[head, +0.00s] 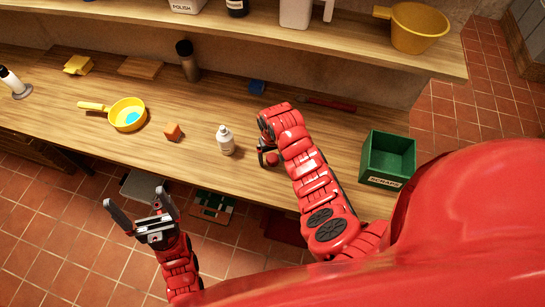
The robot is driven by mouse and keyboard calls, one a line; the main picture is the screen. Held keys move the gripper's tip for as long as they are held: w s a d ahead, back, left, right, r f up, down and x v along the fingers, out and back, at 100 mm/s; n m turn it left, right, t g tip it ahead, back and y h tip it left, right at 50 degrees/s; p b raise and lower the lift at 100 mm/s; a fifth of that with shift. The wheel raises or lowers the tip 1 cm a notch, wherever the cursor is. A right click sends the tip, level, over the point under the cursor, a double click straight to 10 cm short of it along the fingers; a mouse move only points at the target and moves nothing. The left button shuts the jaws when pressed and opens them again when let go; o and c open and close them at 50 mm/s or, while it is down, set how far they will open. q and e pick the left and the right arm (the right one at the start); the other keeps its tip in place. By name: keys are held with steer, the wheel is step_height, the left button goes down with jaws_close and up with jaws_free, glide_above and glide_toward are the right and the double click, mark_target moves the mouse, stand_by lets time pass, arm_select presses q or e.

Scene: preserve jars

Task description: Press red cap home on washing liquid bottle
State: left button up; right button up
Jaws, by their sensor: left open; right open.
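The white washing liquid bottle (226,142) stands upright on the wooden worktop, near its front edge; its top looks pale, with no red on it. A small round red thing, apparently the red cap (272,159), shows at the fingers of my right gripper (267,156), to the right of the bottle. That gripper is open, points down at the worktop and is partly hidden by its own arm; I cannot tell whether it touches the cap. My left gripper (135,198) is open and empty, in front of the worktop's edge over the floor.
On the worktop (330,155) are a yellow pan (127,114), an orange block (174,132), a dark bottle (187,61), a blue block (257,87) and a green scraps bin (387,157). A shelf (330,40) runs above the back. Worktop around the white bottle is clear.

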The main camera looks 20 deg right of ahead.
steer(key=shift+f, duration=0.1)
steer(key=c, duration=1.4)
steer(key=shift+r, duration=0.2)
